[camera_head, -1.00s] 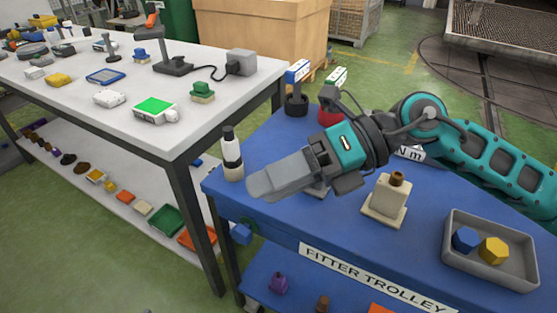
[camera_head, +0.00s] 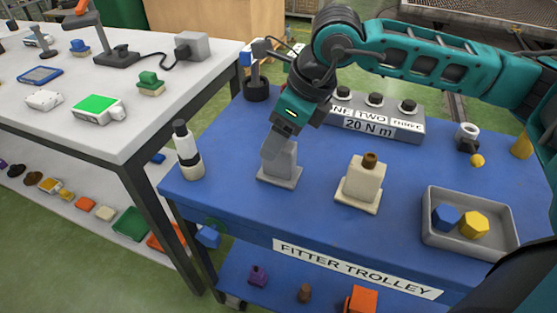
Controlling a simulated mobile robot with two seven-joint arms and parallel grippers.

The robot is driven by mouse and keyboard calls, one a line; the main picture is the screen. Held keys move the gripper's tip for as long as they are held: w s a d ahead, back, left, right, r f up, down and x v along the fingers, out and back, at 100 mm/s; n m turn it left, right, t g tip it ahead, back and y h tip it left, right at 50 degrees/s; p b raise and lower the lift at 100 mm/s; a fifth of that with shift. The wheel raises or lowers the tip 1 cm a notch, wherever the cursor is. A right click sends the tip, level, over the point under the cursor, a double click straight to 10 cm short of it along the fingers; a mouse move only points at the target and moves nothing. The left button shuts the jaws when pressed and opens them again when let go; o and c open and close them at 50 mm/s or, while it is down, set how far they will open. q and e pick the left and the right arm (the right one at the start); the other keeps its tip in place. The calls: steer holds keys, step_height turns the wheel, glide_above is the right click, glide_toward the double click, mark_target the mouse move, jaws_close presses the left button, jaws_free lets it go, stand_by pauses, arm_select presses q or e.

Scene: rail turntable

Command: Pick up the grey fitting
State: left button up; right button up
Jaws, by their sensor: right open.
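A grey block on a flat base (camera_head: 281,172) stands upright on the blue trolley top, left of a beige block (camera_head: 362,183) with a brown plug (camera_head: 370,160). My right gripper (camera_head: 274,150) points down at the top of the grey block and hides part of it. The jaws are open; I cannot tell whether they touch or straddle anything. I cannot pick out a separate grey fitting; if one sits on top of the grey block, the gripper covers it. My left gripper is not in view.
A black-and-white bottle (camera_head: 187,150) stands left of the gripper. A box labelled 20 N m (camera_head: 370,126) is behind. A grey tray (camera_head: 468,246) holds a blue and a yellow hexagonal piece at right. A white table (camera_head: 100,136) adjoins at left.

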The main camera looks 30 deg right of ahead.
steer(key=shift+s+d+f+x, duration=0.1)
steer(key=shift+d+x, duration=0.1)
steer(key=shift+x, duration=0.8)
steer(key=shift+s+d+f+x, duration=0.1)
steer(key=shift+d+x, duration=0.1)
steer(key=shift+x, duration=0.8)
steer(key=shift+d+f+x, duration=0.1)
steer(key=shift+d+x, duration=0.1)
steer(key=shift+x, duration=0.8)
steer(key=shift+r, duration=0.1)
steer(key=shift+c, duration=0.5)
steer(key=c, duration=1)
steer(key=shift+c, duration=0.8)
steer(key=shift+r, duration=0.15)
